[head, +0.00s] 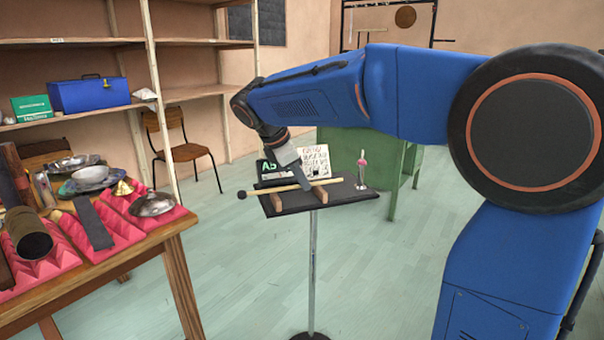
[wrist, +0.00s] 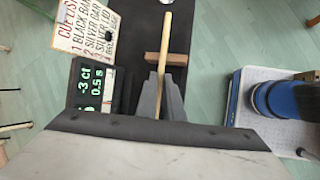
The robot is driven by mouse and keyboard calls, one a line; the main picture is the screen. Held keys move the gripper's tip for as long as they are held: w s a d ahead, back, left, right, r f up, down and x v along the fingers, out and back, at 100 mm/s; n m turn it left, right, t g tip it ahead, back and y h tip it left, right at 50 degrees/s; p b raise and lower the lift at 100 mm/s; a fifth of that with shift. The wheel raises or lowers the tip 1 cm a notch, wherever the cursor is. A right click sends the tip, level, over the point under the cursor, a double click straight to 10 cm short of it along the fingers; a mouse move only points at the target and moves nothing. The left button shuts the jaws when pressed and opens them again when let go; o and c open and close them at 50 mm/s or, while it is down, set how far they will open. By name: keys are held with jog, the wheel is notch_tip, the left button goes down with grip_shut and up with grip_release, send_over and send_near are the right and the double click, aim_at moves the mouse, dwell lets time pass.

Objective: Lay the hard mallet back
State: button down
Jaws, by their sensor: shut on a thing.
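The hard mallet (head: 290,188) has a pale wooden stick and a small black head at its left end. It lies across two wooden rests (head: 277,203) on a black stand tray (head: 335,196). I cannot tell whether it touches both rests or hangs just above them. My gripper (head: 304,185) points down over the tray and is shut on the stick between the rests. In the wrist view the stick (wrist: 166,35) runs between the grey fingers (wrist: 160,95) and over one wooden rest (wrist: 166,59). The mallet's head is out of sight there.
A dark display (head: 268,170) and a cue card (head: 313,160) stand at the tray's back. A wooden table (head: 150,243) with pink foam, bowls and a bell is at left. Floor around the stand is clear.

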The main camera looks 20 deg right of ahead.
jog(key=shift+f, duration=0.45)
dwell(0.7)
jog(key=c, duration=1.8)
grip_release()
jog(key=v, duration=1.7)
jog(key=shift+r, duration=0.25)
jog(key=shift+s+d, duration=0.1)
jog(key=s+d+f+m+y, duration=0.3)
jog(key=s+d+f+m, duration=0.65)
jog(key=s, duration=0.45)
jog(key=s+d+f+m+y, duration=0.1)
jog(key=s+f+m, duration=0.1)
jog(key=s+f, duration=0.3)
jog(key=s+d+f+m+t+y, duration=0.1)
jog(key=s+f+m, duration=0.2)
jog(key=f, duration=0.5)
jog(key=s+d+f+m+t, duration=0.1)
jog(key=s+f+m, duration=0.2)
jog(key=s+f, duration=0.3)
jog(key=shift+s+d+f+y, duration=0.15)
jog(key=shift+s+y, duration=0.2)
jog(key=shift+y, duration=0.05)
